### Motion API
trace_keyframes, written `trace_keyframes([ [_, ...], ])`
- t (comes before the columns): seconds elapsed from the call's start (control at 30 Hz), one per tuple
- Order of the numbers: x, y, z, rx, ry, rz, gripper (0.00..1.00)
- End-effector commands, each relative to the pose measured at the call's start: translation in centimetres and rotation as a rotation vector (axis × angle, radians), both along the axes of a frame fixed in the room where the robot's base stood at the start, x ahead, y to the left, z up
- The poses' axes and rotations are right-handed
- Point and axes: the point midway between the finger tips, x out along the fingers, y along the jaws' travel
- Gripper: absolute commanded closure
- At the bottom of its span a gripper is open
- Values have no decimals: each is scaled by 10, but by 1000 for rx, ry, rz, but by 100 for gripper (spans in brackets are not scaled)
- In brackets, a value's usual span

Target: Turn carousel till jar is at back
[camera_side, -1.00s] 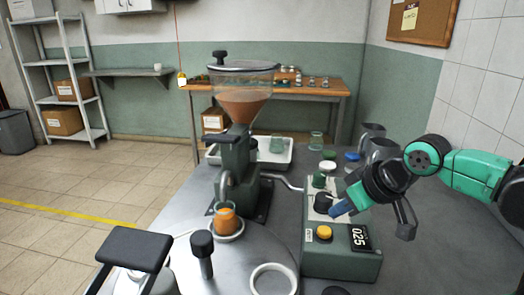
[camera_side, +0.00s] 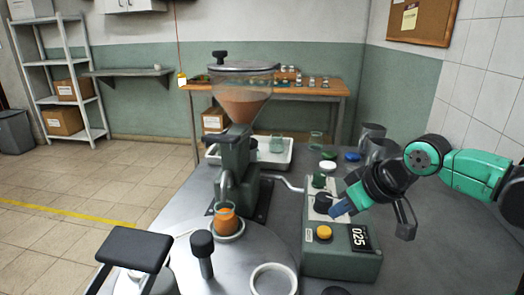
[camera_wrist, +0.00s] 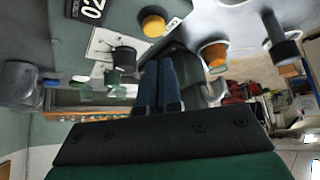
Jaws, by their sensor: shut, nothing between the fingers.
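The carousel (camera_side: 165,262) is a round grey disc at the lower left in the side view. A jar with orange contents (camera_side: 226,220) stands upright in a ring holder at its back edge, under the filler spout. It also shows in the wrist view (camera_wrist: 214,55). A black-knobbed peg (camera_side: 202,246) stands up from the disc, left of an empty white ring holder (camera_side: 272,280). My gripper (camera_side: 336,211) is shut and empty over the control box, beside its black knob (camera_side: 323,203). Its blue fingers (camera_wrist: 160,88) are together in the wrist view.
The green control box (camera_side: 342,262) has a yellow button (camera_side: 324,232) and a display reading 025 (camera_side: 360,237). The filler's hopper (camera_side: 240,95) stands behind the jar. A black-topped lever or pad (camera_side: 133,248) overhangs the carousel's left side. A white tray (camera_side: 284,162) lies behind.

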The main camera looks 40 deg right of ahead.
Motion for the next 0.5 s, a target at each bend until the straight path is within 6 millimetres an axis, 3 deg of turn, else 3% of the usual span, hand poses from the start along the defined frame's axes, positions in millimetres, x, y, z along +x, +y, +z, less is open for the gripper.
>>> trace_keyframes([
  [0.03,0,0,0,0,0,0,100],
  [0.17,2,2,3,-4,10,16,63],
  [0.3,17,17,17,-32,68,105,23],
  [0.33,22,22,21,-41,87,134,19],
  [0.5,56,60,40,-108,219,345,19],
])
